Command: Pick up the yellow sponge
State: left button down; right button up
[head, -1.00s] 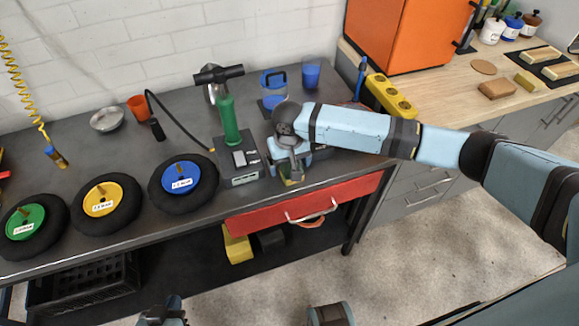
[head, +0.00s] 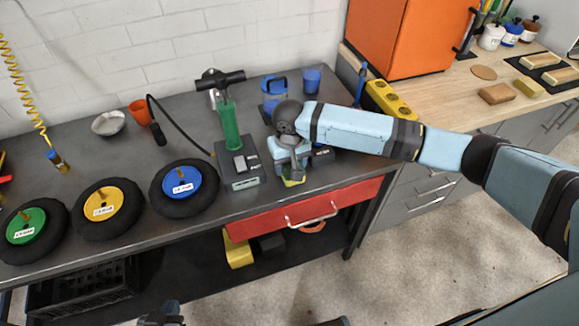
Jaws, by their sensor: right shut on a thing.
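The yellow sponge (head: 293,183), with some green showing, is at the front of the dark workbench, just behind its front edge. My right gripper (head: 293,176) reaches in from the right and is shut on the sponge from above. The gripper and wrist hide most of the sponge. I cannot tell whether it still touches the bench. A small dark part of my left gripper (head: 163,317) shows at the bottom edge. Its fingers cannot be made out.
A green pump (head: 229,122) stands left of the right gripper, with a blue-hubbed wheel (head: 183,182) further left. A red drawer (head: 270,222) lies below the bench edge.

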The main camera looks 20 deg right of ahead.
notch_tip(320, 180, up, 18)
jog(key=p, duration=0.1)
jog(key=o, duration=0.3)
jog(key=shift+c, duration=1.2)
jog(key=w+d+f, duration=0.1)
jog(key=d, duration=0.6)
jog(key=shift+d+f, duration=0.25)
jog(key=shift+d, duration=0.1)
